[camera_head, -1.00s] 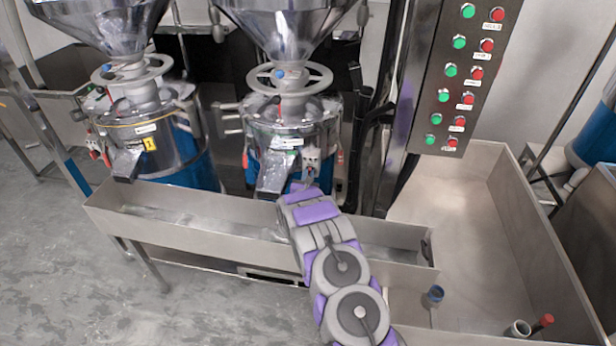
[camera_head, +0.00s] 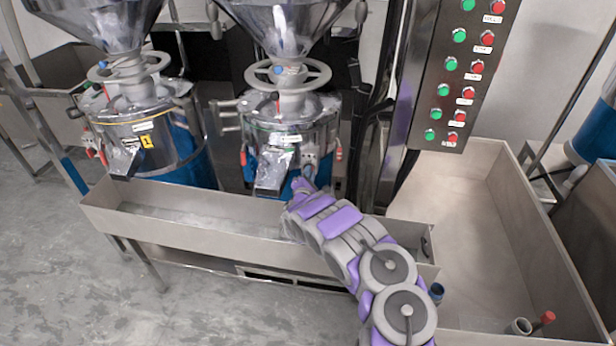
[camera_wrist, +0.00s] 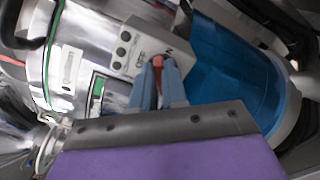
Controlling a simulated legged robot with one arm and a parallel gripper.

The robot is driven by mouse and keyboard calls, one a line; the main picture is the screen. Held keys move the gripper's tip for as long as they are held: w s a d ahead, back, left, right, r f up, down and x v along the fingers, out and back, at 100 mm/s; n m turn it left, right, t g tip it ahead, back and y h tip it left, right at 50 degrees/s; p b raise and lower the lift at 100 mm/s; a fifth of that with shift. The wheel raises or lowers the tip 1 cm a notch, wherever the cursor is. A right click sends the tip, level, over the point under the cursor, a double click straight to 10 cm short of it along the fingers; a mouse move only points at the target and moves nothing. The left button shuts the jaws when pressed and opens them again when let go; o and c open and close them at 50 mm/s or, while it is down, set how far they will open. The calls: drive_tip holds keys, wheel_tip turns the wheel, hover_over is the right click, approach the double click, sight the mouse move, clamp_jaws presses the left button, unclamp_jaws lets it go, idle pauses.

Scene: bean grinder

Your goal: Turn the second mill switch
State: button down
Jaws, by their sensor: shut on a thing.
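The second mill (camera_head: 290,135) is the right one of two, with a metal body, a blue lower part and a handwheel on top. Its grey switch box (camera_head: 310,160) is on the front, right of the metal spout. In the wrist view the switch box (camera_wrist: 138,48) is tilted and shows dark round spots and a label. My gripper (camera_head: 302,182) reaches the underside of the box. In the wrist view my gripper (camera_wrist: 159,82) has its blue-grey fingers closed around the red switch (camera_wrist: 158,70). The fingers hide most of the switch.
A long metal trough (camera_head: 190,220) runs in front of both mills, below my arm. The first mill (camera_head: 145,130) stands left. A control panel (camera_head: 460,75) with green and red buttons rises at the right, above a large metal bin (camera_head: 465,215).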

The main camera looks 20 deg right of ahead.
drive_tip(key=shift+s+d+f+m, duration=0.1)
drive_tip(key=shift+f+m, duration=0.05)
drive_tip(key=shift+m, duration=1.05)
drive_tip(key=shift+s+d+f+m, duration=0.1)
drive_tip(key=shift+f+m, duration=0.1)
drive_tip(key=shift+m, duration=1)
drive_tip(key=shift+d+f+m, duration=0.1)
drive_tip(key=shift+f+m, duration=0.05)
drive_tip(key=shift+m, duration=1.05)
drive_tip(key=c, duration=1.2)
unclamp_jaws()
drive_tip(key=shift+d, duration=0.1)
drive_tip(key=shift+o, duration=0.2)
drive_tip(key=p+v, duration=0.8)
drive_tip(key=v, duration=0.9)
drive_tip(key=shift+a, duration=0.25)
